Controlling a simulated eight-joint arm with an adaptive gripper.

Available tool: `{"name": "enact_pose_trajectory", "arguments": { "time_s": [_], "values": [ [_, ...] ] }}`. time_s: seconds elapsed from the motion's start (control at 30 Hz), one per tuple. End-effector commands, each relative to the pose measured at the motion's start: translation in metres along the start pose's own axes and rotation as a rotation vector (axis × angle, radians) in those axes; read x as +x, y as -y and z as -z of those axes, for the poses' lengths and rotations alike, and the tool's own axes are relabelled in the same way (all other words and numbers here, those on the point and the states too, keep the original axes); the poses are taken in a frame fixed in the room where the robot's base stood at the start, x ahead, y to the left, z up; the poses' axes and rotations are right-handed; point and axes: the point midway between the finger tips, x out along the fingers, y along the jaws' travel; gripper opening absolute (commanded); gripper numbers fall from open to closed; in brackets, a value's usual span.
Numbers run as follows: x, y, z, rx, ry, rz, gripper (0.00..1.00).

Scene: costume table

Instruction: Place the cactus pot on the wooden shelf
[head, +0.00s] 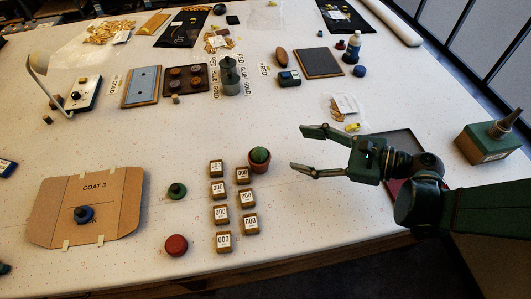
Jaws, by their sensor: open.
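The cactus pot (259,161) is a small terracotta-coloured pot with a round green cactus. It stands upright on the white-covered table (330,225), beside a group of small labelled wooden blocks. My gripper (298,149) is open and empty. Its two fingers point left, a little to the right of the cactus pot and apart from it. I cannot make out a wooden shelf for certain in this view.
Several wooden blocks marked 000 (221,215) stand left of the pot. A red round piece (176,246), a green knobbed piece (177,190) and a cardboard sheet (120,215) lie further left. A green box (486,145) stands at the right edge. The table's front is mostly clear.

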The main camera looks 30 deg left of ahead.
Motion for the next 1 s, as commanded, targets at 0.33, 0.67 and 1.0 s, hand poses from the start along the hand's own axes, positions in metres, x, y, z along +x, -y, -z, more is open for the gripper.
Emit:
{"name": "enact_pose_trajectory", "arguments": {
  "time_s": [0.33, 0.67, 1.0],
  "values": [
    [0.034, -0.026, 0.01, 0.182, 0.199, -0.075, 0.57],
    [0.044, -0.041, 0.011, 0.274, 0.296, -0.126, 0.57],
    [0.044, -0.042, 0.011, 0.282, 0.303, -0.13, 0.57]
  ]
}}
